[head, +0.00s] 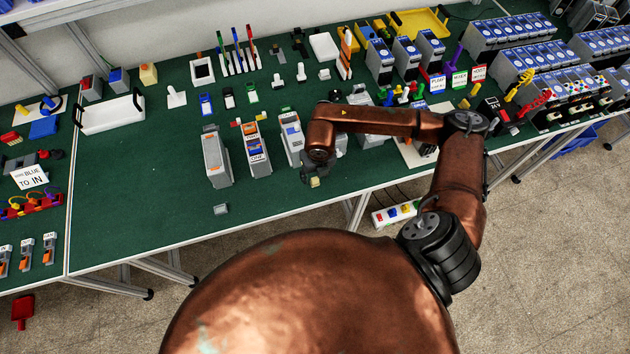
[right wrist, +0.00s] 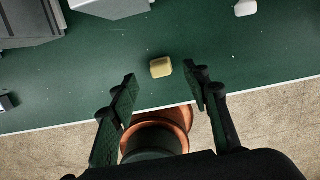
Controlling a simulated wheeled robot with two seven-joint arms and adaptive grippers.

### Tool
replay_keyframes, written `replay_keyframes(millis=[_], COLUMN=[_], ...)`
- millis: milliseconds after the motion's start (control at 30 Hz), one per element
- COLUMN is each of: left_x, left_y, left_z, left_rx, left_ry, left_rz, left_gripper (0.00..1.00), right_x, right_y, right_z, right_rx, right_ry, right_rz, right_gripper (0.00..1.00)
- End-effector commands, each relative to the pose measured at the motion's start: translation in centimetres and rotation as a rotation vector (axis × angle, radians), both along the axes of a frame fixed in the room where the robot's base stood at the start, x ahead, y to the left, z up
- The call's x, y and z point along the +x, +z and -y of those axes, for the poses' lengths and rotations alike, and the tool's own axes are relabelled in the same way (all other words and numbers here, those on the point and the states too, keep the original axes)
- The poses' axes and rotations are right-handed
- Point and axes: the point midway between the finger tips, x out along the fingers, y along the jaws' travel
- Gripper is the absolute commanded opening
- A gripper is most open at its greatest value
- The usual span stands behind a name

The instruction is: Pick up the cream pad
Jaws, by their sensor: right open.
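The cream pad (right wrist: 161,67) is a small pale yellow block lying on the green table top near its front edge. In the right wrist view it shows just beyond and between the fingertips of my right gripper (right wrist: 160,82), which is open and empty. A gap of green mat shows on both sides of the pad. In the head view the pad (head: 315,182) shows just below my right gripper (head: 308,174), mostly hidden by it. My left gripper is not in view.
Grey device modules (head: 216,162) stand in a row behind the pad. A small grey pad (head: 220,209) lies further left near the front edge. The green table (head: 130,215) is clear at front left. A power strip (head: 396,213) is below the table edge.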

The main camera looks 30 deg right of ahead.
Motion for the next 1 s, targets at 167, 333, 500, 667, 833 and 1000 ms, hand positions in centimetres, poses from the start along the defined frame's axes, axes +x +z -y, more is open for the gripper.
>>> replay_keyframes(millis=[167,333,500,667,833,1000], left_x=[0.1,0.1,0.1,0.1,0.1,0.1], left_y=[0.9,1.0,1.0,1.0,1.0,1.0], left_z=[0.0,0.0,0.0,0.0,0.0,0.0], left_rx=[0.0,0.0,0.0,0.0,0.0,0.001], left_ry=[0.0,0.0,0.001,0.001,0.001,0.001], left_rz=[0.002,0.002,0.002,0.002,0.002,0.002], left_gripper=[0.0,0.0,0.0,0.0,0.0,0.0], right_x=[0.2,0.6,0.7,0.6,0.6,0.6], right_y=[-2.5,-4.3,-4.7,-4.7,-4.7,-4.6], right_z=[0.3,0.3,0.3,0.3,0.3,0.3], right_rx=[0.001,0.002,0.002,0.002,0.002,0.002], right_ry=[0.0,0.001,0.002,0.002,0.002,0.002], right_rz=[-0.004,-0.001,0.0,-0.001,-0.001,-0.001], right_gripper=[0.43,0.43,0.43,0.39,0.28,0.16])
